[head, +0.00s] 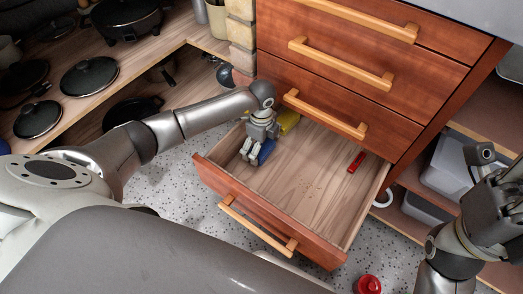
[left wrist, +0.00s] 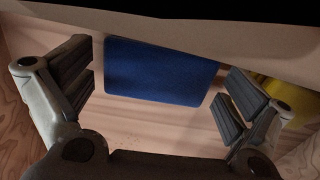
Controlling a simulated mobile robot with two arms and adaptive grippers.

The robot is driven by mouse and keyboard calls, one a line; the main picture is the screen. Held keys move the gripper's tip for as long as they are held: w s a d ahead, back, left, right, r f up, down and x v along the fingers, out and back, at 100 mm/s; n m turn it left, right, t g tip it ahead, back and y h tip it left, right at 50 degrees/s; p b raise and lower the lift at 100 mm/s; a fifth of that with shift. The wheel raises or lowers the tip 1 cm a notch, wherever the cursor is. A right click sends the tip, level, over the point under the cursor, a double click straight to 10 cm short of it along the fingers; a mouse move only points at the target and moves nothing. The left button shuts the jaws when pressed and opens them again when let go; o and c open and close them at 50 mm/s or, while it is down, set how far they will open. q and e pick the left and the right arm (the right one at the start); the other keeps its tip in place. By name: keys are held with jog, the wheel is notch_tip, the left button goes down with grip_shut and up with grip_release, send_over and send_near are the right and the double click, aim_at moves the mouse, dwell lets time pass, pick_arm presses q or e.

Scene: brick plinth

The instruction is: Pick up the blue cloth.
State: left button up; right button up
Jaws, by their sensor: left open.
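The blue cloth (head: 266,151) lies in the open bottom drawer (head: 300,196), near its back left corner. In the head view my left gripper (head: 250,158) is inside the drawer, right beside the cloth and partly covering it. In the left wrist view the cloth (left wrist: 160,72) is a flat blue rectangle, seen between the two spread fingers of my left gripper (left wrist: 157,100). The fingers are open, with nothing between them that they grip. My right gripper (head: 500,205) is at the right edge of the head view, and its fingers do not show clearly.
A yellow item (head: 288,121) lies behind the cloth in the drawer. A red item (head: 357,162) lies at the drawer's right side. Closed drawers with wooden handles (head: 340,62) stand above. A red object (head: 368,284) is on the floor. The drawer's middle is clear.

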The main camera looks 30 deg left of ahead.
pick_arm(q)
jog(key=shift+c, duration=0.3)
jog(key=c, duration=0.8)
jog(key=shift+r, duration=0.15)
